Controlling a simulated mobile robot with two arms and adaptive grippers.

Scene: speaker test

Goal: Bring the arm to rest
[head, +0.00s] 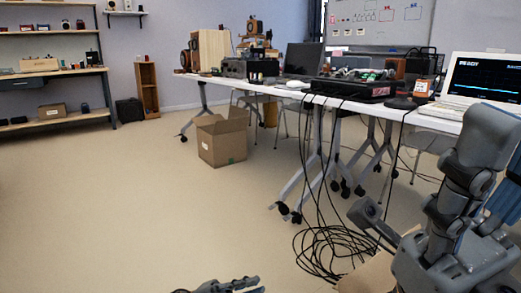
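My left gripper (232,286) shows only in part at the bottom edge of the head view. Its grey fingers lie low over the floor, and the rest is cut off by the frame. I cannot tell whether it is open or shut, and I see nothing held in it. My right arm, a set of thick grey links, fills the lower right corner. I cannot make out its gripper there.
A long white table (430,122) with electronics and a laptop (484,78) runs along the right. Black cables (330,250) lie coiled on the floor below it. An open cardboard box (222,140) stands mid-floor. Shelves (55,75) stand at left. The left floor is clear.

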